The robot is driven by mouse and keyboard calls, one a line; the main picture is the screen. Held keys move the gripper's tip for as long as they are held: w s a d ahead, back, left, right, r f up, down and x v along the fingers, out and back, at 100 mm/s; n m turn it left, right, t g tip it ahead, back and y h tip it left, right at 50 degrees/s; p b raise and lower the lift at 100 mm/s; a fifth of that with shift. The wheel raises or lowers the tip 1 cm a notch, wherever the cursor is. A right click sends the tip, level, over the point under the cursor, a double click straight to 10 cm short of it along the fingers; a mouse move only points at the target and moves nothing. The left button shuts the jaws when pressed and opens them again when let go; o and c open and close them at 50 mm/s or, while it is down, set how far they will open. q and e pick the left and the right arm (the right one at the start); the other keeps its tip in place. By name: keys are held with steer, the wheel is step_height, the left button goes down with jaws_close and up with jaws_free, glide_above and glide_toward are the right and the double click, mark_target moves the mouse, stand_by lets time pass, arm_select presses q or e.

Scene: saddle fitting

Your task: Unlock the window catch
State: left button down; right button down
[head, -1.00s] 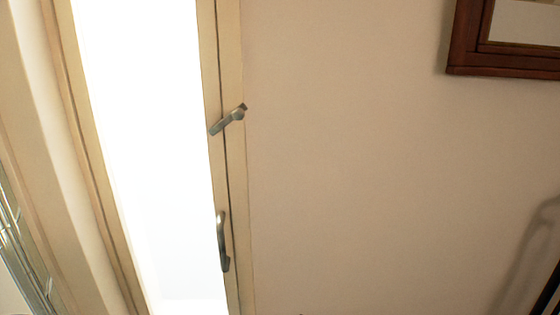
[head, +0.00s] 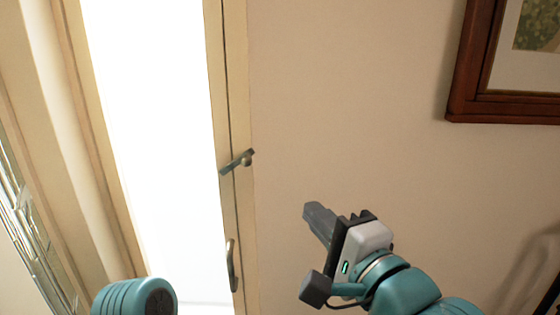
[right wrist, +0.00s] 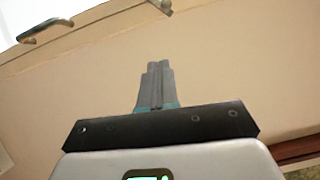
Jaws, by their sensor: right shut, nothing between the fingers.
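The window catch (head: 238,161) is a small grey metal lever on the pale wooden window frame. It lies slantwise across the seam, its lower left end towards the bright pane. Its edge also shows at the top of the right wrist view (right wrist: 161,5). My right gripper (head: 308,210) is shut and empty, to the right of the catch and lower, in front of the bare wall. Its closed fingers show in the right wrist view (right wrist: 157,66), apart from the catch. My left gripper is out of view.
A curved window handle (head: 232,265) sits below the catch and also shows in the right wrist view (right wrist: 45,27). A brown picture frame (head: 462,100) hangs at the upper right. The wall (head: 340,110) between is bare. A teal part of mine shows at the bottom left.

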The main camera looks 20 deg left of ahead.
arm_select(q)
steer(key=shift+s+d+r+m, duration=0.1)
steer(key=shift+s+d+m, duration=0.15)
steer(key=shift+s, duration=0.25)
arm_select(e)
steer(key=shift+s+d+r, duration=0.1)
steer(key=shift+s+r, duration=0.15)
steer(key=shift+r, duration=0.6)
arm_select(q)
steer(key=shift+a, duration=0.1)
